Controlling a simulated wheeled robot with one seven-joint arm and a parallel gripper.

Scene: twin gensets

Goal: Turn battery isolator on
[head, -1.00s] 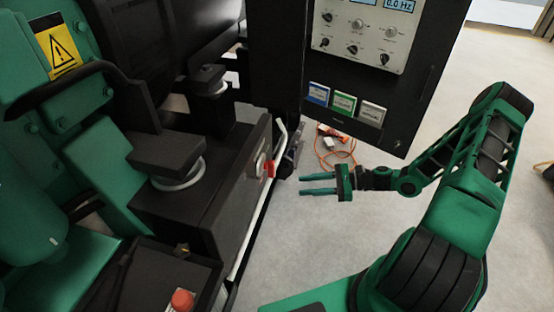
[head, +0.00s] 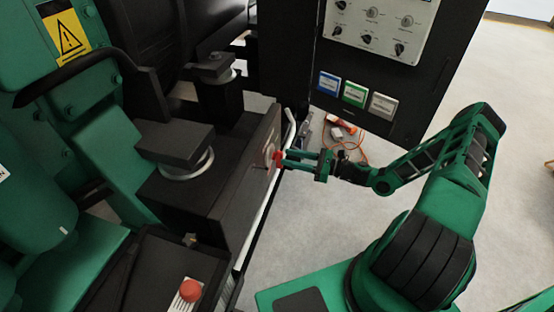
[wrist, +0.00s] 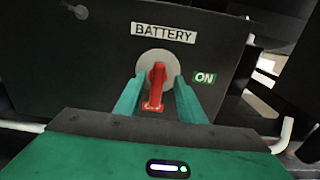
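The battery isolator is a red handle (wrist: 156,84) on a round grey disc (wrist: 158,64), mounted on a black panel below a "BATTERY" label (wrist: 163,33). The handle points down, over a red label that it partly hides. A green "ON" label (wrist: 204,78) sits to the right of the disc. In the head view the red handle (head: 278,157) shows at the fingertips. My gripper (wrist: 158,92) is open, with one green finger on each side of the handle. It also shows in the head view (head: 287,160). I cannot tell whether either finger touches the handle.
A white rail (head: 262,212) runs along the panel's lower edge. A control cabinet (head: 405,95) with knobs and coloured buttons stands behind my gripper. A red push button (head: 190,290) is at the near left. Orange cable lies on the floor.

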